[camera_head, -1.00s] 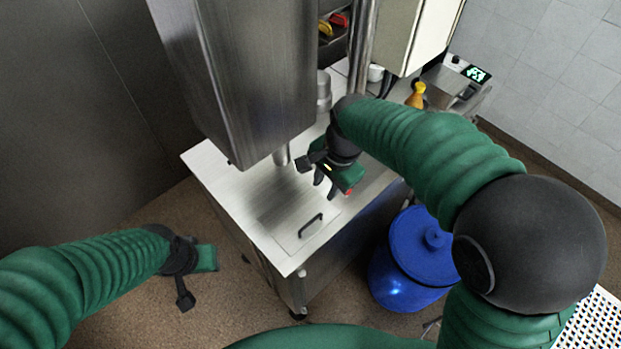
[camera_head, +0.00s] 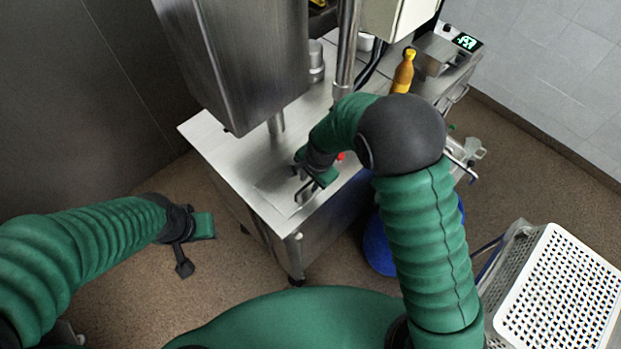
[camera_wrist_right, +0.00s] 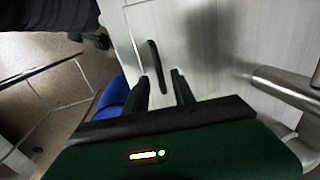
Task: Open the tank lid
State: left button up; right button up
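The lid (camera_head: 278,193) is a flat square steel panel in the top of the steel tank cabinet (camera_head: 222,150), and it lies closed. Its black bar handle (camera_wrist_right: 157,62) shows in the right wrist view. My right gripper (camera_head: 303,187) is over the lid at the handle. In the right wrist view, its two black fingers (camera_wrist_right: 161,84) are apart, with the handle's near end between them; contact cannot be told. My left gripper (camera_head: 187,245) hangs over the floor left of the cabinet, away from the lid, and its finger opening is unclear.
A steel column housing (camera_head: 235,60) stands over the cabinet's back. A steel pipe (camera_wrist_right: 285,88) lies right of my right gripper in the wrist view. A blue drum (camera_head: 377,248) stands right of the cabinet. A white perforated basket (camera_head: 560,300) is at lower right. An orange bottle (camera_head: 403,72) stands behind.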

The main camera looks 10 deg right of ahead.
jog(key=shift+w+f, duration=0.1)
jog(key=shift+w, duration=0.1)
jog(key=c, duration=0.4)
grip_shut()
dwell(0.8)
